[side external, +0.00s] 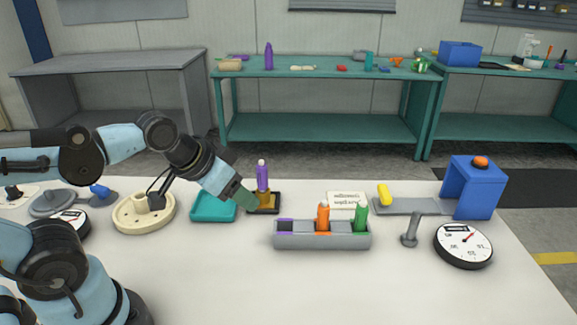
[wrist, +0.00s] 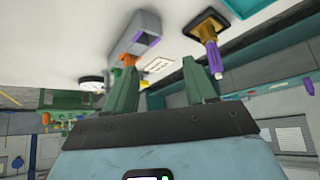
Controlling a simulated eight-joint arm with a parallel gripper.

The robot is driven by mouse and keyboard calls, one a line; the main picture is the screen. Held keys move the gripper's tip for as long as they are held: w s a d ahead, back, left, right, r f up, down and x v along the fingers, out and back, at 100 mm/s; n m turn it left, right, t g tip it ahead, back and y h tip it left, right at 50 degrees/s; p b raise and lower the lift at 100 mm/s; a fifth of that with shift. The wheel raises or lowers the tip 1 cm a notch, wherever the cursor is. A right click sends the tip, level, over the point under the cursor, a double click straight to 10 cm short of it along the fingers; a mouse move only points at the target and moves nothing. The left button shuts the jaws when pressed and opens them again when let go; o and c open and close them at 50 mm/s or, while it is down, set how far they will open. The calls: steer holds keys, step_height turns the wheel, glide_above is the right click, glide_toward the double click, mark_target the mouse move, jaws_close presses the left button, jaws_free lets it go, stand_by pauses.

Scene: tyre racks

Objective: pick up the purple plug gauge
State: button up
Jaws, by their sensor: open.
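The purple plug gauge (side external: 262,177) stands upright in a brass-coloured holder (side external: 265,198) on a small black base. In the wrist view the purple plug gauge (wrist: 217,62) appears upside down, just right of the right green finger, not between the fingers. My gripper (side external: 247,201) is beside the holder's left side, tilted downward; whether it touches cannot be told. In the wrist view my gripper (wrist: 160,75) has its two green fingers apart with nothing held between them.
A grey rack (side external: 300,241) holds an orange gauge (side external: 323,216) and a green gauge (side external: 361,217); its purple-marked slot is empty. A teal tray (side external: 212,207) and a cream round fixture (side external: 130,222) are left. A white card (side external: 347,200) lies behind the rack.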

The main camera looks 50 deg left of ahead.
steer(key=w+a+r+m+g, duration=0.1)
steer(key=w+a+r+g, duration=0.35)
steer(key=w, duration=0.25)
steer(key=m+g, duration=0.2)
steer(key=g, duration=0.1)
glide_above(260, 162)
steer(key=shift+f, duration=0.45)
step_height(260, 162, down, 7)
steer(key=shift+w+a+f, duration=0.1)
steer(key=shift+w+f, duration=0.05)
steer(key=shift+f, duration=1.15)
steer(key=shift+w+f, duration=0.15)
steer(key=shift+f, duration=1.15)
steer(key=shift+c, duration=0.3)
jaws_close()
